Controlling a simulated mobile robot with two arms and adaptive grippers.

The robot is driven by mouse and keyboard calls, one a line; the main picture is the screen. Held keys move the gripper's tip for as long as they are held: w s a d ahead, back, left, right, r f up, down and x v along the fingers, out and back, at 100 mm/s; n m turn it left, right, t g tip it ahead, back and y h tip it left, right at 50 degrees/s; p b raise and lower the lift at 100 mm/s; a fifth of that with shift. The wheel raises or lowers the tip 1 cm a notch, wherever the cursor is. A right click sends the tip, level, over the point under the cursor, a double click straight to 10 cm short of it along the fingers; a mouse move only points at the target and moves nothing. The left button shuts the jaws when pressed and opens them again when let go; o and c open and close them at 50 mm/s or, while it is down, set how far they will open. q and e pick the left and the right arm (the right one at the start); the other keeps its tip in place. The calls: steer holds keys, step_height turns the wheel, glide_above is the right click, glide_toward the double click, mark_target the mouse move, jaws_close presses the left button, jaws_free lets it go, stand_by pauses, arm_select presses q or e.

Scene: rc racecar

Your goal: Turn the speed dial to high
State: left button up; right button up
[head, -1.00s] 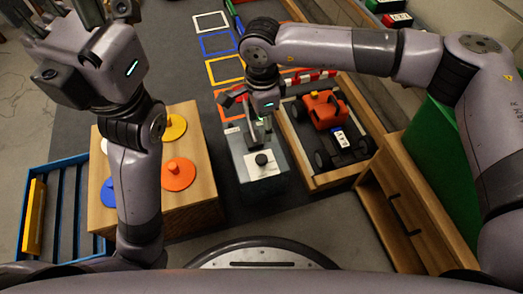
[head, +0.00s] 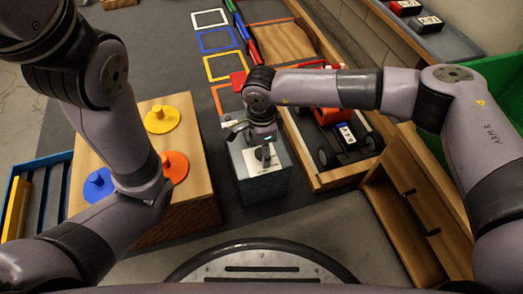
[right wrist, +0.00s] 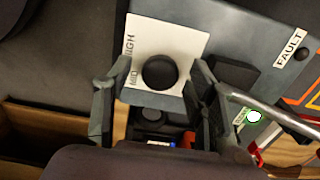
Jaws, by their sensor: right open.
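The speed dial (right wrist: 160,72) is a round black knob on a white label plate (right wrist: 185,38) that reads MID and HIGH in the right wrist view. No pointer mark shows on the knob. The plate (head: 268,165) sits on the near end of a grey control box (head: 240,180) in the head view. My right gripper (right wrist: 160,82) is open, with one finger on each side of the knob; I cannot tell whether they touch it. In the head view the right gripper (head: 262,148) hides part of the dial. My left gripper is out of view.
A wooden block with yellow (head: 161,120), orange (head: 174,168) and blue (head: 98,185) discs stands left. A tray with a red and black RC car (head: 345,138) lies right of the box.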

steer(key=shift+c, duration=0.5)
steer(key=c, duration=1)
